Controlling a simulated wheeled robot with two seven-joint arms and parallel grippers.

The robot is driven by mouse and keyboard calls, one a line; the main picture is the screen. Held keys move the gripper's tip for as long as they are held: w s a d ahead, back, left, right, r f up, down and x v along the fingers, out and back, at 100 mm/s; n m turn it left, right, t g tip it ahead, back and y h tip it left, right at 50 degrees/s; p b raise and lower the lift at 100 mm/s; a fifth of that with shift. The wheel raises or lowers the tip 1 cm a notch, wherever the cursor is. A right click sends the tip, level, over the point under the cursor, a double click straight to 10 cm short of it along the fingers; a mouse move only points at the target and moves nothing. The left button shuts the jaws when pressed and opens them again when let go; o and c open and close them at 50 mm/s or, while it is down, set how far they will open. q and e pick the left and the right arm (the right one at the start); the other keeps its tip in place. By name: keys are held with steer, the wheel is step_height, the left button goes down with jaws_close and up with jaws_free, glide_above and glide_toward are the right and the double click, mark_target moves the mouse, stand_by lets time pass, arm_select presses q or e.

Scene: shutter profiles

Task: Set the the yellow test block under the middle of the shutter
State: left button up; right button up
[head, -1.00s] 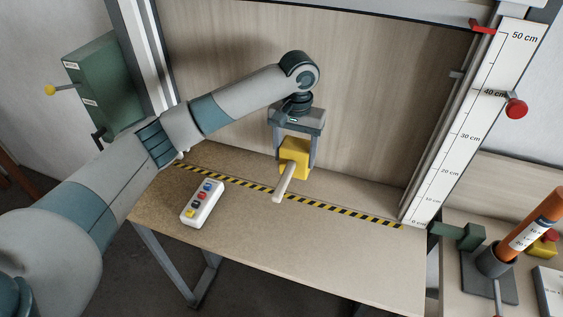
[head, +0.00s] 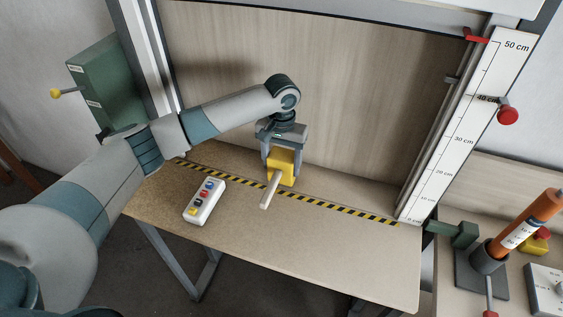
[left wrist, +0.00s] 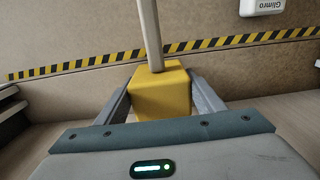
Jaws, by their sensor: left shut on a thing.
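The yellow test block (head: 281,165) with its pale handle (head: 269,190) is between the fingers of my left gripper (head: 279,168), which is shut on it. The block is at the black-and-yellow striped line (head: 335,208), near the middle of the opening. The left wrist view shows the block (left wrist: 161,92) between both fingers, its handle crossing the striped line. I cannot tell whether its underside touches the table. The shutter's lower edge (head: 330,17) is high above. My right gripper is not in view.
A white control box (head: 204,201) with coloured buttons lies on the table (head: 330,255), left of the block. A centimetre scale (head: 467,125) with red markers stands at the right. A side bench holds an orange cylinder (head: 527,222). The table right of the block is clear.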

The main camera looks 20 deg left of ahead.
arm_select(q)
steer(key=shift+f, duration=0.4)
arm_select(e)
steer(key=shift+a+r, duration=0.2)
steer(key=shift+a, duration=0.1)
arm_select(q)
steer(key=o, duration=1.1)
steer(key=shift+f, duration=0.1)
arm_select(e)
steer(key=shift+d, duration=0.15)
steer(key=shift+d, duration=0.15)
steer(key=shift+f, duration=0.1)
arm_select(q)
steer(key=shift+r+b, duration=0.4)
steer(key=shift+r, duration=0.35)
step_height(320, 180, up, 10)
steer(key=b, duration=0.3)
steer(key=shift+b, duration=0.3)
steer(key=shift+r, duration=0.4)
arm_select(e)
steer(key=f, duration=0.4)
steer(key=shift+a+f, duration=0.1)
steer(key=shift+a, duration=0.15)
